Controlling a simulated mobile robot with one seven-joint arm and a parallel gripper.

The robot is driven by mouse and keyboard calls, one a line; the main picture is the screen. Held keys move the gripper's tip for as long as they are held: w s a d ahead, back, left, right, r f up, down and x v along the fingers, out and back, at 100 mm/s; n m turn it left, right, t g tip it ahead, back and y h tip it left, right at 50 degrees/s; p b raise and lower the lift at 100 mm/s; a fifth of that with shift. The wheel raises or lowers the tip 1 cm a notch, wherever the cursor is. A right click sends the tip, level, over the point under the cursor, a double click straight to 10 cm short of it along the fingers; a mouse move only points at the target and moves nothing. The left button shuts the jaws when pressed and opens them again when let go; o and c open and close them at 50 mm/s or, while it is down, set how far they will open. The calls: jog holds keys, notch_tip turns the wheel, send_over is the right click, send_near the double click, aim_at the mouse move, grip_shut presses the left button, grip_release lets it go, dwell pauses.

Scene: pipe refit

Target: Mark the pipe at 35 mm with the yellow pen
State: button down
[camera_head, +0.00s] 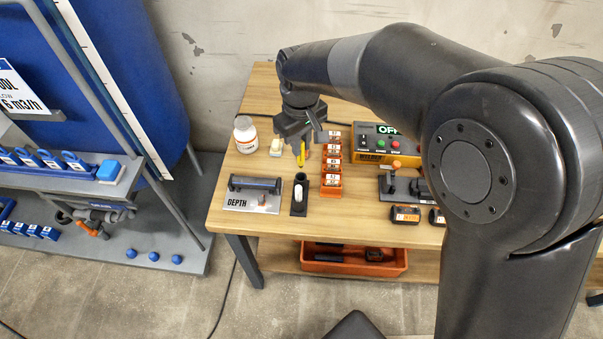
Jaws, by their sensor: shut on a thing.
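My gripper (301,142) is above the far left part of the wooden bench, fingers pointing down. It is shut on the yellow pen (301,154), which hangs roughly upright. The picture is too small to tell whether the pen tip touches anything. A dark grey pipe-like bar (255,183) lies level across a light plate lettered "DEPTH" (236,203), in front and to the left of my gripper. A small copper-coloured piece (263,200) is on the same plate. Which of these is the pipe is unclear, and no 35 mm scale is legible.
A black holder with a white item (298,196) stands right of the plate. A row of orange bins (331,178) is right of the pen. A white bottle (245,134) and a pale block (277,145) stand left. A yellow control box (378,146) is at the back right.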

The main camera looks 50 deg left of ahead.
jog(key=shift+s+a, duration=0.1)
jog(key=s+a+r, duration=0.1)
jog(key=s+a, duration=0.5)
jog(key=s, duration=0.2)
jog(key=shift+d+f, duration=0.1)
jog(key=shift+f, duration=2.15)
jog(key=shift+f, duration=0.6)
dwell(0.8)
notch_tip(320, 180, up, 7)
dwell(0.7)
